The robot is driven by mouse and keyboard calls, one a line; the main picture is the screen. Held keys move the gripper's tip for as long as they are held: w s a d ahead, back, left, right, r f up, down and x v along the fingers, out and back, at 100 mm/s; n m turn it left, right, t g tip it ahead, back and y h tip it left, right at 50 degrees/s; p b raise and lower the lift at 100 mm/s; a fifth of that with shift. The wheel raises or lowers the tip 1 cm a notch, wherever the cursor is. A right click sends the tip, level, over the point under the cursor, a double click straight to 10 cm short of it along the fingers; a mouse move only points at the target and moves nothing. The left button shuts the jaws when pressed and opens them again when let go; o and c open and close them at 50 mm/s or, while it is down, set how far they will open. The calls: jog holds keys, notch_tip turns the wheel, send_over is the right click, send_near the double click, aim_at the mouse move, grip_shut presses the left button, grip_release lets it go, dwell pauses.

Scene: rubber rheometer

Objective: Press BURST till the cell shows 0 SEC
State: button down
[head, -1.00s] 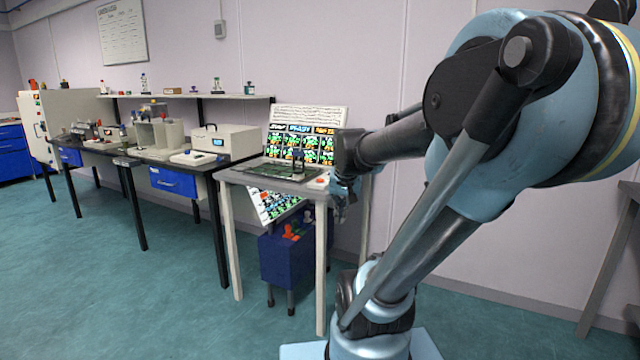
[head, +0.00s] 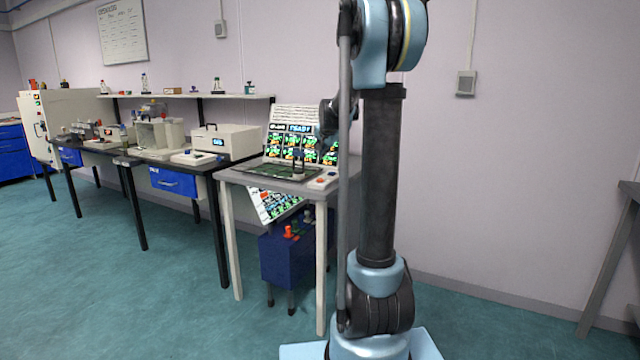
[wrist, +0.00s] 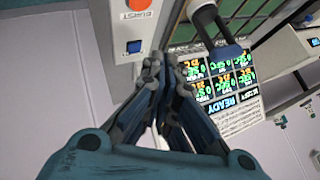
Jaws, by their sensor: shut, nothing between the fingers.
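The BURST button (wrist: 138,4) is a round orange button on a pale control box, at the top edge of the wrist view, with its label just below it. The display board (wrist: 215,75) shows a grid of dark cells with green and orange figures and a blue READY header. Several cells seem to read SEC; their numbers are too small to be sure.
The board stands at the back of a small grey table (head: 232,177); the control box (head: 322,180) lies at its right front. A dark upright bar (wrist: 208,20) stands near my fingers. A bench (head: 130,155) with instruments adjoins on the left.

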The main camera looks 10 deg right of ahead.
jog(key=w, duration=0.3)
jog(key=shift+f, duration=0.1)
send_over(320, 180)
jog(key=w+d, duration=0.1)
notch_tip(320, 180, down, 8)
jog(key=shift+d+r, duration=0.1)
jog(key=shift+r, duration=0.1)
jog(key=shift+f, duration=0.45)
jog(key=shift+f, duration=0.15)
dwell(1.4)
jog(key=shift+s+f, duration=0.1)
jog(key=shift+f, duration=0.1)
jog(key=shift+f, duration=0.55)
dwell(1.2)
